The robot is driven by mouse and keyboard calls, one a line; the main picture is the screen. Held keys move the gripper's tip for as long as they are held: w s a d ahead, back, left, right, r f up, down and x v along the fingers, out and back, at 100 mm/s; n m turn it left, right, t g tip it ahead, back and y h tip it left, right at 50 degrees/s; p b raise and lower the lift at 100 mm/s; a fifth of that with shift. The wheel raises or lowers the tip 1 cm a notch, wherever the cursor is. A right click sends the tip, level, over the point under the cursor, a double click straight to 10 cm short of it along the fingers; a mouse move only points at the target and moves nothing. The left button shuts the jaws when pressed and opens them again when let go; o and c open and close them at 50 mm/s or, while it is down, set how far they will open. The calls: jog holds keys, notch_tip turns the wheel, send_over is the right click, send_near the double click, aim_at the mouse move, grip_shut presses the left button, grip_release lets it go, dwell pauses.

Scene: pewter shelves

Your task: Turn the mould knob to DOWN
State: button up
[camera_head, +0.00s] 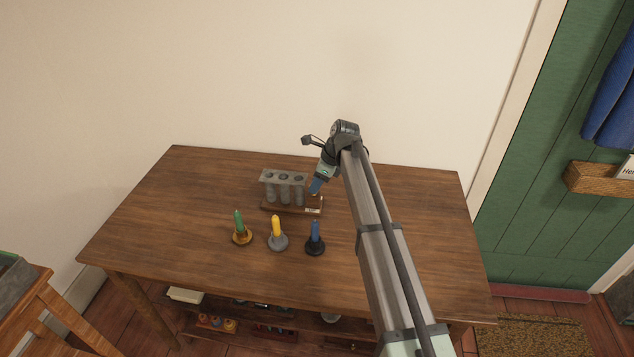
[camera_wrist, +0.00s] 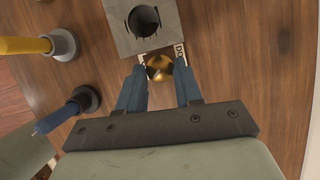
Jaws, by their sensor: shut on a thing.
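The grey candle mould (camera_head: 283,178) stands on a wooden base at the back middle of the table, with several tubes. One of its round openings shows in the wrist view on the grey top block (camera_wrist: 120,38). The brass mould knob (camera_wrist: 159,68) sits beside the block in the wrist view, between my blue fingertips. White label pieces show on both sides of it; dark lettering on the right one is partly covered. My gripper (camera_wrist: 159,78) is shut on the knob. In the head view my gripper (camera_head: 315,187) is at the mould's right end and the knob is hidden.
In front of the mould stand a green candle (camera_head: 239,222) in a brass holder, a yellow candle (camera_head: 276,228) in a grey holder and a blue candle (camera_head: 315,232) in a dark holder. The table's left side is clear. A wall rises behind.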

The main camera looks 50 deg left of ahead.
jog(key=shift+n, duration=0.3)
jog(key=shift+w+a+n+g+h, duration=0.15)
jog(key=shift+n+g+h, duration=0.2)
jog(key=shift+n, duration=0.45)
jog(key=shift+a+n+g+h, duration=0.1)
jog(key=shift+n+g+h, duration=0.4)
jog(key=shift+n, duration=1.4)
jog(key=shift+h, duration=0.25)
jog(key=shift+t, duration=0.25)
jog(key=o, duration=1)
jog(key=shift+o, duration=0.2)
jog(key=v, duration=1.4)
jog(key=shift+f, duration=0.1)
